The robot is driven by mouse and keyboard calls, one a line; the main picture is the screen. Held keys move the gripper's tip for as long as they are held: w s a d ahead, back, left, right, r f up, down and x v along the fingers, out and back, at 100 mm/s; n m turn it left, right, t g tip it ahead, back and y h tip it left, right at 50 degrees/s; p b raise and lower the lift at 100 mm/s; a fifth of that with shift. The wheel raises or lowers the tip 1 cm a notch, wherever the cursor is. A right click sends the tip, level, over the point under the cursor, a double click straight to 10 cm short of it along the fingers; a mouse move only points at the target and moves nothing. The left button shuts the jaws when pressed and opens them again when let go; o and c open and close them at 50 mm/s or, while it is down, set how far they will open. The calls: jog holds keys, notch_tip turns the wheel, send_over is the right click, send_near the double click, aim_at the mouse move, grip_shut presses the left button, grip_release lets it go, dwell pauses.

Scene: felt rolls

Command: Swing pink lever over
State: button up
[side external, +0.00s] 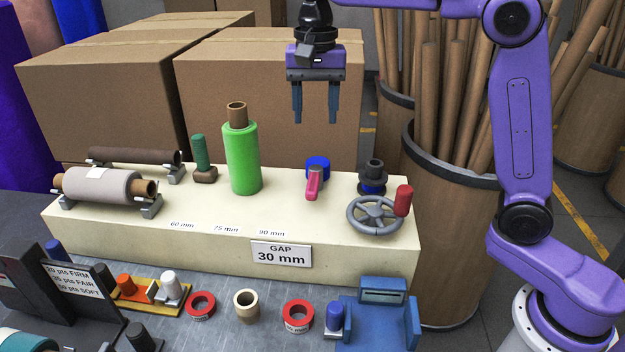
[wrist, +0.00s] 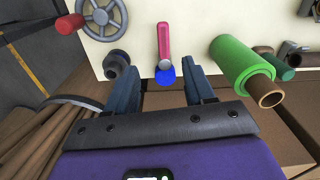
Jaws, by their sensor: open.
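The pink lever (side external: 313,183) sits on a blue round hub (side external: 318,165) on top of the cream block, its arm pointing toward the front. In the wrist view the pink lever (wrist: 163,42) points away from my gripper, and its blue hub (wrist: 165,76) lies just ahead of the gap between the fingers. My gripper (side external: 316,118) is open and empty. It hangs above the block, above the hub and apart from it, with its fingers pointing down. The same open gripper shows in the wrist view (wrist: 163,88). Nothing hides the lever.
On the cream block (side external: 150,235), a green roll (side external: 242,158) stands left of the lever. A grey handwheel (side external: 374,215) with a red knob (side external: 404,200) and a dark spool (side external: 372,178) stand to its right. Cardboard boxes (side external: 105,95) are behind. A GAP 30 mm label (side external: 281,254) is in front.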

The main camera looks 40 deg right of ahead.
aim_at(313, 184)
jog(key=shift+m, duration=0.7)
jog(key=f, duration=0.5)
jog(key=w+f, duration=0.1)
jog(key=f, duration=1)
jog(key=shift+w+d+f, duration=0.25)
jog(key=shift+d+f, duration=0.05)
jog(key=shift+f, duration=0.05)
grip_shut()
